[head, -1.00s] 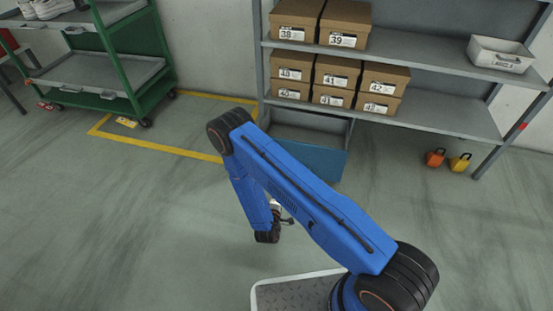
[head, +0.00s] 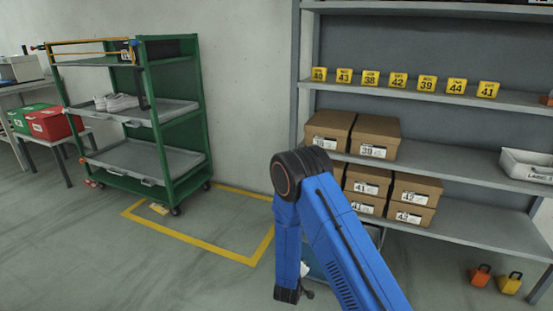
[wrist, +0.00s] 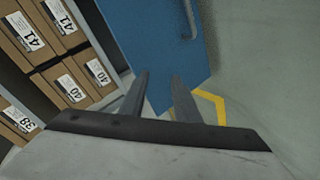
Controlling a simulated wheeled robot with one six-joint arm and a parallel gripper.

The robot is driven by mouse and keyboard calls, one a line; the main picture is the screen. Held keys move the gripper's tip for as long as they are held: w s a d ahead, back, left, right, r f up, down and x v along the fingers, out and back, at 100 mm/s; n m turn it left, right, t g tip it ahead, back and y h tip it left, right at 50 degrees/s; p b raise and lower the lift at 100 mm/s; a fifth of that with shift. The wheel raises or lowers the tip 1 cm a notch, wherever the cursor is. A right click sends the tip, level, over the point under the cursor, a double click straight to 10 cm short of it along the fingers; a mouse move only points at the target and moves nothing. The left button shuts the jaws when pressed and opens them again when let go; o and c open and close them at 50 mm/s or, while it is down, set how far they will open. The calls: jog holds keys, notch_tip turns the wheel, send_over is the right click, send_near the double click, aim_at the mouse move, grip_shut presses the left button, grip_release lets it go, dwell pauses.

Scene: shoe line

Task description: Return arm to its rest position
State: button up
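My blue arm (head: 340,240) is bent, with its elbow raised in front of the shelf and its forearm pointing down. In the head view my gripper is mostly hidden behind the forearm. In the wrist view my gripper (wrist: 160,88) shows two dark fingers apart, with nothing between them. Beyond the fingertips is a blue panel with a handle (wrist: 165,40), low by the shelf boxes. I cannot tell its exact distance from the fingers.
A grey shelf (head: 450,178) holds brown numbered boxes (head: 375,137), yellow number tags (head: 427,83) and a white bin (head: 528,165). A green cart (head: 172,120) with white shoes (head: 117,102) stands left. Orange (head: 480,275) and yellow padlocks (head: 510,283) are low right.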

notch_tip(320, 180, up, 18)
jog(key=m+g+y, duration=0.2)
jog(key=m+y, duration=0.1)
jog(key=s+d+r+m+g+y, duration=0.1)
jog(key=s+d+r, duration=0.1)
jog(key=s+r, duration=0.45)
jog(key=s+d+r+y, duration=0.1)
jog(key=s+d+r, duration=0.2)
jog(key=r, duration=0.7)
jog(key=s+d+r+m+g, duration=0.1)
jog(key=s+d+r, duration=0.3)
jog(key=s, duration=0.7)
jog(key=s+d+r+m+g+h, duration=0.1)
jog(key=s+d+r, duration=0.3)
jog(key=s, duration=0.8)
jog(key=s+d+r+m+g, duration=0.1)
jog(key=s+d+r, duration=0.3)
jog(key=s, duration=0.8)
jog(key=shift+d+r+m+h, duration=0.3)
jog(key=shift+d+m, duration=0.3)
jog(key=shift+d, duration=0.35)
jog(key=shift+d, duration=0.1)
